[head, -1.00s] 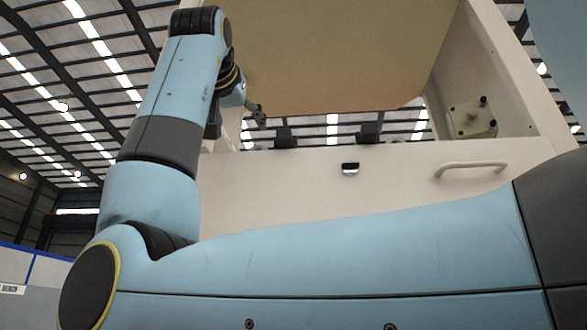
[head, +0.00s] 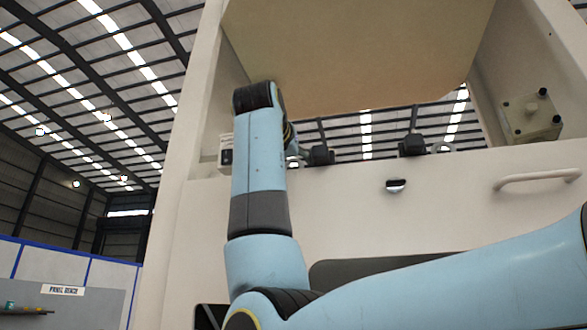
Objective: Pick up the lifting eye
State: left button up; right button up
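A small grey ring (head: 442,147), which may be the lifting eye, stands on the ledge of the pale machine body, just right of a black block. It is too small to tell for sure. My arm that comes in from the right bends at the bottom and rises in front of the machine. Its gripper (head: 298,157) is mostly hidden behind the wrist, near the left black block (head: 320,154), and apart from the ring. Whether its fingers are open or shut does not show. My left gripper is not in view.
The pale machine body (head: 350,215) fills the middle, with a tan panel (head: 360,50) above its opening. A second black block (head: 412,145), a bar handle (head: 537,180) and a beige plate with black knobs (head: 532,117) are to the right. A bench (head: 62,302) is far left.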

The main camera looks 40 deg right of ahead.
jog(key=shift+s, duration=0.1)
jog(key=shift+a, duration=0.15)
jog(key=c, duration=0.4)
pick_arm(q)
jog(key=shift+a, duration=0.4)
pick_arm(e)
jog(key=c, duration=1)
pick_arm(q)
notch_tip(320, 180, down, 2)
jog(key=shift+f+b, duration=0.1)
jog(key=shift+b, duration=1)
pick_arm(e)
notch_tip(320, 180, up, 10)
jog(key=o, duration=0.7)
grip_shut()
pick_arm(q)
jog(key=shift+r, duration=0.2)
pick_arm(e)
jog(key=shift+r, duration=0.1)
